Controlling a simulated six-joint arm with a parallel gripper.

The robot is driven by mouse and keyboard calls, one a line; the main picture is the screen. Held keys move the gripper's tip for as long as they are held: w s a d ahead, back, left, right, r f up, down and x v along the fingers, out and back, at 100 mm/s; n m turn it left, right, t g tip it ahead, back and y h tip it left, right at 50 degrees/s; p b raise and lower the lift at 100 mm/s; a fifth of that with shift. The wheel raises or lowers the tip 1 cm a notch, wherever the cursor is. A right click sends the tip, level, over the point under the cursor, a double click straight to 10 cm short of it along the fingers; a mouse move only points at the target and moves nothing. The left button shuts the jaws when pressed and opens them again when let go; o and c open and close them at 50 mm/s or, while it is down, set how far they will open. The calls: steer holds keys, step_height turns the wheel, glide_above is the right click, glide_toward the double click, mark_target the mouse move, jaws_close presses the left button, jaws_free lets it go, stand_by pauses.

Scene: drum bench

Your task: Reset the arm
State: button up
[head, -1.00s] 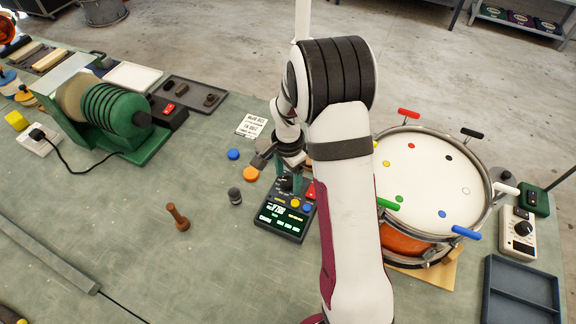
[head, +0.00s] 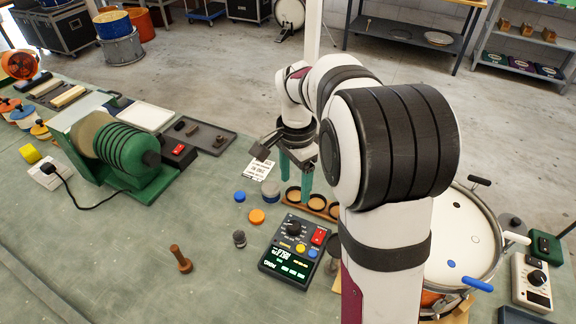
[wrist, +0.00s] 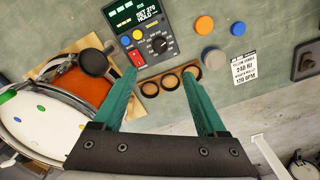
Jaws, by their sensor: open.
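My gripper (head: 296,176) is raised above the bench behind the control box, its two green fingers apart and nothing between them. In the wrist view my gripper (wrist: 165,95) also shows open and empty, with the wooden holder of round cups (wrist: 170,80) below and between the fingers. The dark control box (head: 293,250) with a lit green display, a black knob and red, yellow and blue buttons lies flat on the bench; it shows in the wrist view (wrist: 130,18) too. My arm hides part of the drum (head: 462,240).
An orange disc (head: 257,216), a blue disc (head: 239,196) and a grey cylinder (head: 270,190) lie left of the holder. A wooden peg (head: 180,259) stands at the front. The green roller machine (head: 120,155) is at the left. A beige meter (head: 531,281) is at the right.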

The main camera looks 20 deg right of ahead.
steer(key=s+a+r+n+y, duration=0.1)
steer(key=s+a+n, duration=0.3)
steer(key=s, duration=0.9)
steer(key=s+a+r+n, duration=0.1)
steer(key=s+a+n, duration=0.4)
steer(key=s, duration=0.8)
steer(key=shift+s+a+r+y, duration=0.15)
steer(key=shift+s+a+y, duration=0.1)
steer(key=shift+a+y, duration=0.25)
stand_by(0.6)
